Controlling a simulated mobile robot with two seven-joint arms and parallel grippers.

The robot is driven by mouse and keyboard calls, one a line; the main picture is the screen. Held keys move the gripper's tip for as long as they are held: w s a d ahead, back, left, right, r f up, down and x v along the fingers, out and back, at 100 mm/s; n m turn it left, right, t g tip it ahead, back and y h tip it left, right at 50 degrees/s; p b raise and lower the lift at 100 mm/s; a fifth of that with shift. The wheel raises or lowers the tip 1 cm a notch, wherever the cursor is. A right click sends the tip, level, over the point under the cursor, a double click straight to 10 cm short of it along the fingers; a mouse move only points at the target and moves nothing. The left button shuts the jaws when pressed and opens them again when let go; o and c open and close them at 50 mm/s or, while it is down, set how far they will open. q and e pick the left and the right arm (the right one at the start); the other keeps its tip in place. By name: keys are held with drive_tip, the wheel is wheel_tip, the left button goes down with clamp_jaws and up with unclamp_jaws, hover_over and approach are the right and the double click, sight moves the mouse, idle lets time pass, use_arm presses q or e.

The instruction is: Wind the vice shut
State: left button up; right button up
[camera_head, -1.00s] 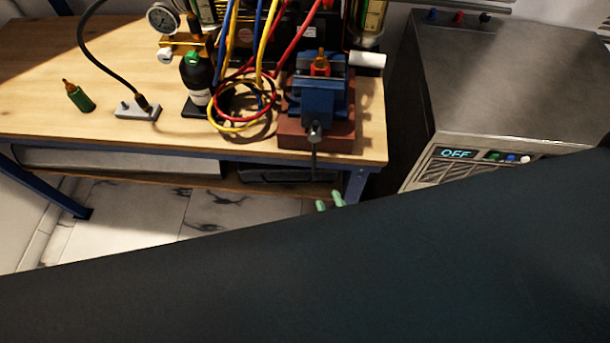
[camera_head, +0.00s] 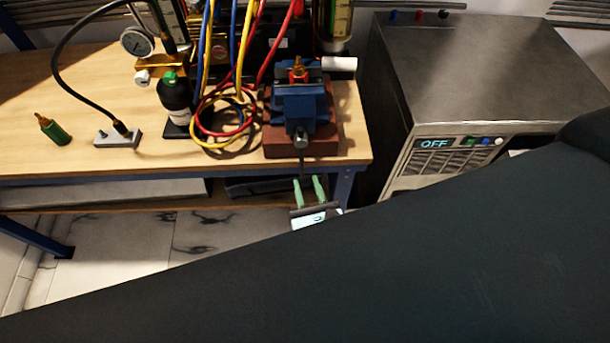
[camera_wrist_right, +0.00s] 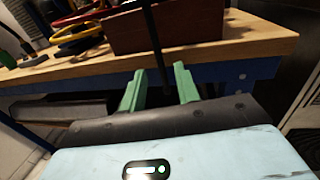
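The blue vice (camera_head: 295,104) stands on a reddish-brown block (camera_head: 322,147) at the bench's front edge. A brass and red fitting (camera_head: 298,70) sits at its jaws. The vice's dark handle bar (camera_head: 301,163) hangs down from the screw end in front of the bench. My right gripper (camera_head: 308,181) is just below the vice with green fingers apart, pointing up at the bar. In the right wrist view the bar (camera_wrist_right: 155,38) comes down to between the open fingers (camera_wrist_right: 160,72); I cannot tell whether it touches either one. My left gripper is out of view.
Hoses (camera_head: 228,118), a black bottle (camera_head: 175,98) and a pressure gauge (camera_head: 137,41) stand left of the vice. A metal cabinet (camera_head: 470,65) reading OFF stands to the right. My dark arm covers the lower right. The bench's front edge (camera_head: 110,172) is close to the gripper.

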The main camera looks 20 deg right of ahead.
sight(302, 170)
drive_tip(key=shift+w+d, duration=0.15)
drive_tip(key=shift+w, duration=1.6)
clamp_jaws()
